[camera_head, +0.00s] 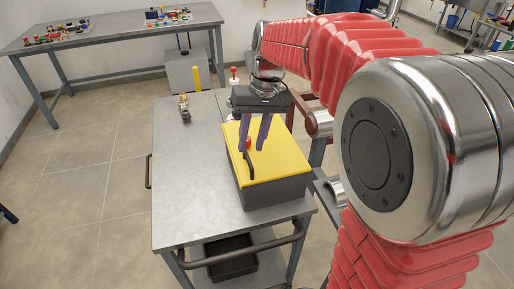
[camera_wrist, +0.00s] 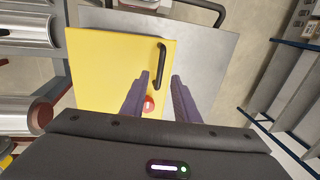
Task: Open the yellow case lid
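The yellow case lid (camera_head: 278,150) lies flat and closed on the dark grey case body (camera_head: 277,191), which stands on the cart top. A black handle (camera_head: 249,163) is on the lid near its left edge in the head view; it also shows in the wrist view (camera_wrist: 161,57). A red knob or button (camera_wrist: 149,104) is on the lid close to the handle. My gripper (camera_head: 252,149) is above the lid with its purple fingers pointing down.
The grey metal cart (camera_head: 182,190) has free room left of the case. A small brass fitting (camera_head: 184,108) stands at its far left. A black bin (camera_head: 232,257) is on the lower shelf. A workbench (camera_head: 110,37) with small parts stands behind.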

